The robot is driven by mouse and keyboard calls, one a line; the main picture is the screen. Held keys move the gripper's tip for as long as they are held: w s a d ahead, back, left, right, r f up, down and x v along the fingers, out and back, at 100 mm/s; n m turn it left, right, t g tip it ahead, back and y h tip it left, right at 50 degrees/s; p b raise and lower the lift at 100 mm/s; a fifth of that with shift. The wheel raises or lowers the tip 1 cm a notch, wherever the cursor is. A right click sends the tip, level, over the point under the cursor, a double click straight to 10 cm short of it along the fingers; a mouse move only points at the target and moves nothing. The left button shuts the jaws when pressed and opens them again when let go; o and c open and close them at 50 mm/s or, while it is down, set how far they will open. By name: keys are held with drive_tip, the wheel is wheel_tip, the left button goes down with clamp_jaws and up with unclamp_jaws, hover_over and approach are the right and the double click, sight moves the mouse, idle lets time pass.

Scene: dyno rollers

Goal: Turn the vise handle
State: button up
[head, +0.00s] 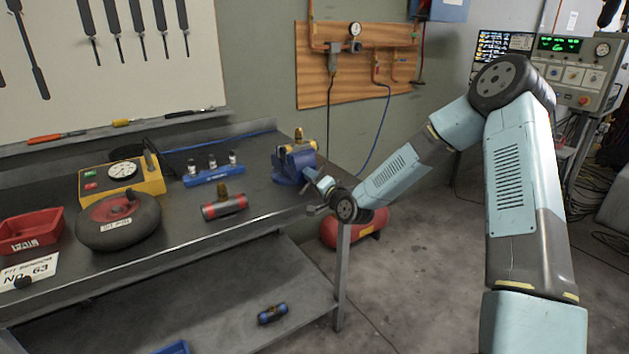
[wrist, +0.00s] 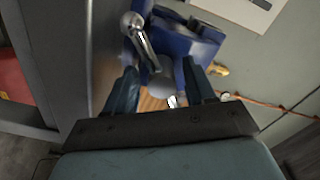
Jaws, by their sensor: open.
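The blue vise (head: 291,168) stands at the right end of the dark workbench, with a brass-coloured fitting (head: 299,136) at its top. In the wrist view the blue vise body (wrist: 185,42) fills the upper middle. Its metal handle (wrist: 143,42) is a bar with a rounded end that slants down from the upper left. My gripper (wrist: 160,69) is open, and the handle's lower part shows between its two fingers. I cannot tell whether the fingers touch it. In the head view my gripper (head: 318,184) is at the vise's front right, partly hidden by my wrist.
The bench (head: 262,212) also holds a red-banded cylinder (head: 224,206), a blue block with fittings (head: 213,174), a yellow gauge box (head: 122,178) and a red bin (head: 31,230). A red tank (head: 354,228) sits below, beyond the bench leg. Open floor lies to the right.

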drive_tip(key=shift+w+a, duration=0.1)
drive_tip(key=shift+w, duration=0.1)
clamp_jaws()
idle(0.5)
